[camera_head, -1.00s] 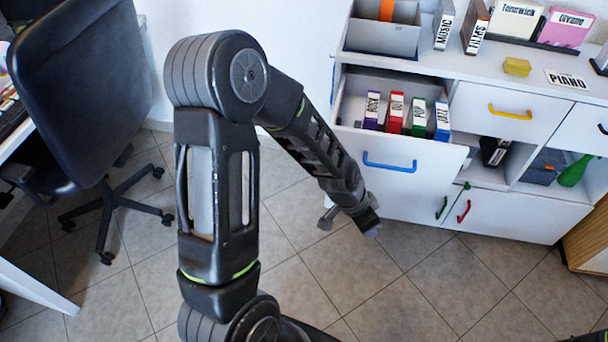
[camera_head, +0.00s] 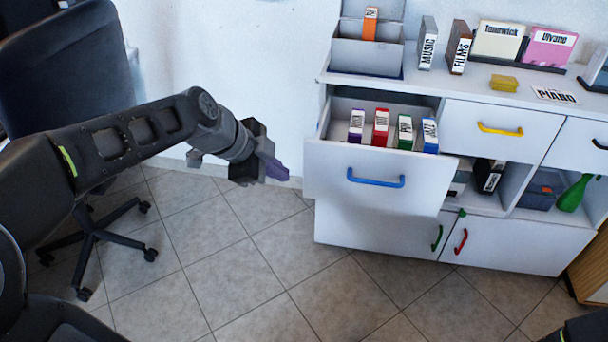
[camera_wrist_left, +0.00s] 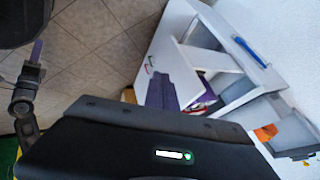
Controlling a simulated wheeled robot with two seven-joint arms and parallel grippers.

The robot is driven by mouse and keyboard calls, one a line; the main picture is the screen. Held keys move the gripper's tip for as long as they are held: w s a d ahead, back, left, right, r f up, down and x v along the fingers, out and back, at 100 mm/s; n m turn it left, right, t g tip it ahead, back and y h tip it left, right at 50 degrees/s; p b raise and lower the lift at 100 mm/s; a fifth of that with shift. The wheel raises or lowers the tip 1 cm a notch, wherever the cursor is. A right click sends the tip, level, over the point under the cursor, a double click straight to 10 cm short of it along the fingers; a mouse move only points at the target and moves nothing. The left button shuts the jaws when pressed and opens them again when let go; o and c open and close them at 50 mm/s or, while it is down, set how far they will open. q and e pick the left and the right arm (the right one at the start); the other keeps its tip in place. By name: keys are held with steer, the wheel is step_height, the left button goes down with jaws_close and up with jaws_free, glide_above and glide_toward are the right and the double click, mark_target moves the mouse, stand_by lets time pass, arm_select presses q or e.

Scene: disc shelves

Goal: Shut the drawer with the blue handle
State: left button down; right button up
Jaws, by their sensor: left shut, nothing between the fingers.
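The drawer with the blue handle (camera_head: 376,180) is pulled open at the upper left of the white cabinet. Its front panel (camera_head: 330,192) stands out from the cabinet, and several coloured cases lie inside, among them a red one (camera_head: 381,127). The blue handle also shows in the left wrist view (camera_wrist_left: 250,52). My left gripper (camera_head: 277,170) is shut and empty, in the air to the left of the drawer front and apart from it. In the left wrist view its purple fingers (camera_wrist_left: 163,90) show.
The cabinet top (camera_head: 455,85) holds a grey box (camera_head: 368,55), upright cases and a yellow block (camera_head: 504,83). Another drawer with a yellow handle (camera_head: 500,130) is shut. A dark office chair (camera_head: 75,70) stands at the left. The tiled floor before the cabinet is clear.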

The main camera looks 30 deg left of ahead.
arm_select(q)
steer(key=b, duration=0.1)
glide_toward(315, 181)
step_height(315, 181, down, 4)
steer(key=s+d, duration=0.1)
steer(key=d, duration=0.1)
steer(key=shift+w+a, duration=0.25)
steer(key=shift+w, duration=0.9)
steer(key=shift+w+a+r, duration=0.1)
steer(key=shift+w+a, duration=0.05)
steer(key=shift+w, duration=0.5)
